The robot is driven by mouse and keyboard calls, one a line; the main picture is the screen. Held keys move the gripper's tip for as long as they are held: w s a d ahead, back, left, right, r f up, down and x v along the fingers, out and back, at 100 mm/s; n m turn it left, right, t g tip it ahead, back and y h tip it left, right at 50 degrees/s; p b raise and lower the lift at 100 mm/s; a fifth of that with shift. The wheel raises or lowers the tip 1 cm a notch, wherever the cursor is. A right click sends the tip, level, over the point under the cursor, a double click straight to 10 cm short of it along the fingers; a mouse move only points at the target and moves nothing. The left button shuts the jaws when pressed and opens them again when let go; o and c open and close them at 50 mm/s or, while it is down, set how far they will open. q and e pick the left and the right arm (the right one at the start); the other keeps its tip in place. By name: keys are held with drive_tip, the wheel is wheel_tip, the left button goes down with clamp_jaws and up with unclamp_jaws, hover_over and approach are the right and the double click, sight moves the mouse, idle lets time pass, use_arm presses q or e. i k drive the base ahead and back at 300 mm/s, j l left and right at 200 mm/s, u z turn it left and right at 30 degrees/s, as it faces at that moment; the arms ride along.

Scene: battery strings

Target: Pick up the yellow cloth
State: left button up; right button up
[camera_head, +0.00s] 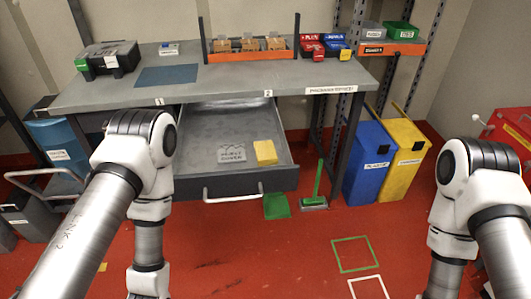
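A small yellow folded block-like piece (265,152), which looks like the yellow cloth, lies in the open drawer (205,120) under the workbench, toward the drawer's right front. A grey labelled item (232,154) lies just left of it. Both my arms reach down past the bottom edge of the picture, one on the left and one on the right. Neither gripper shows, so I cannot see whether they hold anything. Nothing visible touches the yellow piece.
The drawer's front handle (233,194) faces me. The workbench top (215,83) holds a black case (107,59) and an orange bin (250,56). A green dustpan (277,205) and brush (316,190) are on the red floor. Blue (369,160) and yellow (402,160) bins stand right.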

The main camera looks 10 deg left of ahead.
sight(266, 153)
drive_tip(key=i+l, duration=0.35)
drive_tip(key=l, duration=0.15)
drive_tip(key=i+l+u, duration=0.1)
drive_tip(key=i+l, duration=0.25)
drive_tip(key=l, duration=0.15)
